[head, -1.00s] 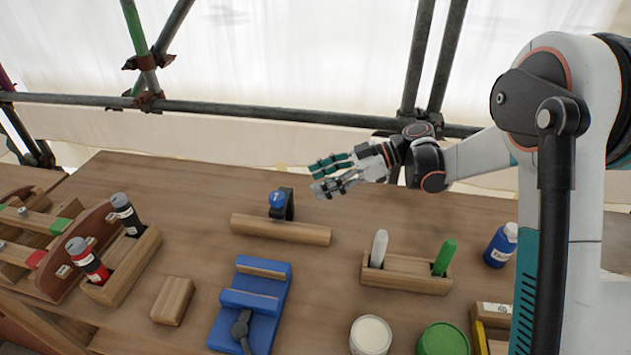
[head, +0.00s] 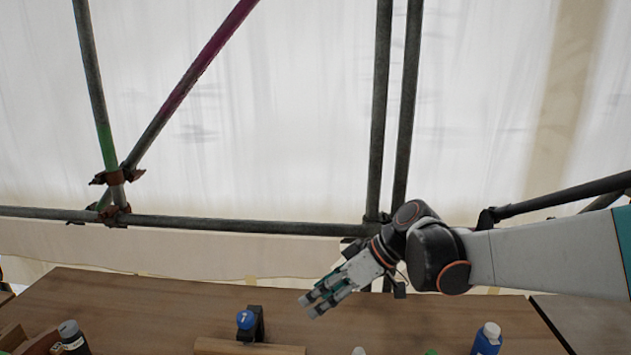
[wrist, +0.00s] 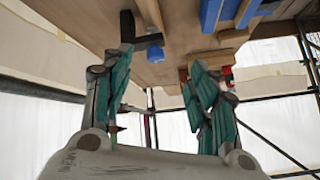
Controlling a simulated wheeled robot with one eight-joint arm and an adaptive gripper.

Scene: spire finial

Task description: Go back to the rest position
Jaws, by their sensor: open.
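My gripper (head: 316,300) is above the back part of the wooden bench (head: 180,308) in the head view, apart from everything on it. It points to the left and down. Its teal fingers are spread and empty, as the wrist view also shows (wrist: 165,90). In the wrist view the bench (wrist: 185,45) appears upside down at the top, beyond the fingers.
A blue-topped clamp (head: 247,322) stands by a wooden block (head: 240,347). Scaffold poles (head: 220,223) run behind the bench, close to my wrist.

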